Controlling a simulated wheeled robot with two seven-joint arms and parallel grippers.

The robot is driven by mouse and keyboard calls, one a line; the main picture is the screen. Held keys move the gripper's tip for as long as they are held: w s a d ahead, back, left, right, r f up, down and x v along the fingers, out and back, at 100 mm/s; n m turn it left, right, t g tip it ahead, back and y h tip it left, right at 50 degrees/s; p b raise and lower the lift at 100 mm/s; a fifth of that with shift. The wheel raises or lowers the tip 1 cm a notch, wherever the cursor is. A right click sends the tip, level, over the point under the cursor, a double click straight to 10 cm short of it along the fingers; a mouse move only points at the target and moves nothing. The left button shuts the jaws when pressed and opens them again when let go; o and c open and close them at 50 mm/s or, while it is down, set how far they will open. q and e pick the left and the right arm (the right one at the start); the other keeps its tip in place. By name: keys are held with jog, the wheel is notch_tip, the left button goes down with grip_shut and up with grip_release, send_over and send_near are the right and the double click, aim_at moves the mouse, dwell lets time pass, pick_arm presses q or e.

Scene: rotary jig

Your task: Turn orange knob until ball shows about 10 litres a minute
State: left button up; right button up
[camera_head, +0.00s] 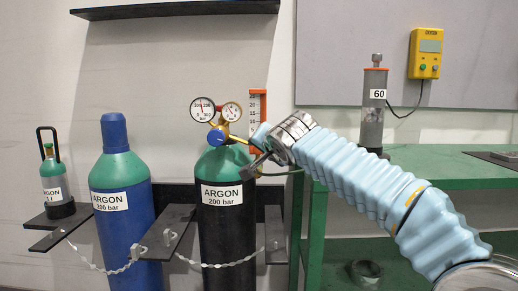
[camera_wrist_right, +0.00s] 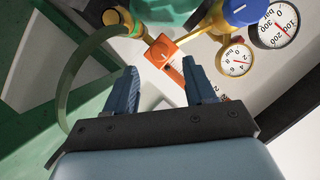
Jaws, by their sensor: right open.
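The flowmeter (camera_head: 257,104) has an orange top and a pale scale tube, right of the regulator on the black ARGON bottle (camera_head: 221,215). Its lower part is mostly behind my right gripper (camera_head: 250,153) in the head view. I cannot make out the ball. In the right wrist view an orange part, seemingly the knob (camera_wrist_right: 166,49), lies just beyond the fingertips, roughly in line with the gap between them. My right gripper (camera_wrist_right: 163,78) is open there, with nothing between its fingers. My left gripper is not in view.
Two round gauges (camera_head: 203,109) and a blue regulator knob (camera_head: 217,136) sit close left of the gripper. A green hose (camera_wrist_right: 75,75) loops beside it. A blue ARGON bottle (camera_head: 128,225) stands left. A green bench (camera_head: 430,173) carries a grey cylinder (camera_head: 373,115) marked 60.

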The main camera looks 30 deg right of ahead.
jog(key=x, duration=0.5)
jog(key=shift+w+p, duration=0.1)
jog(key=shift+p, duration=0.2)
grip_shut()
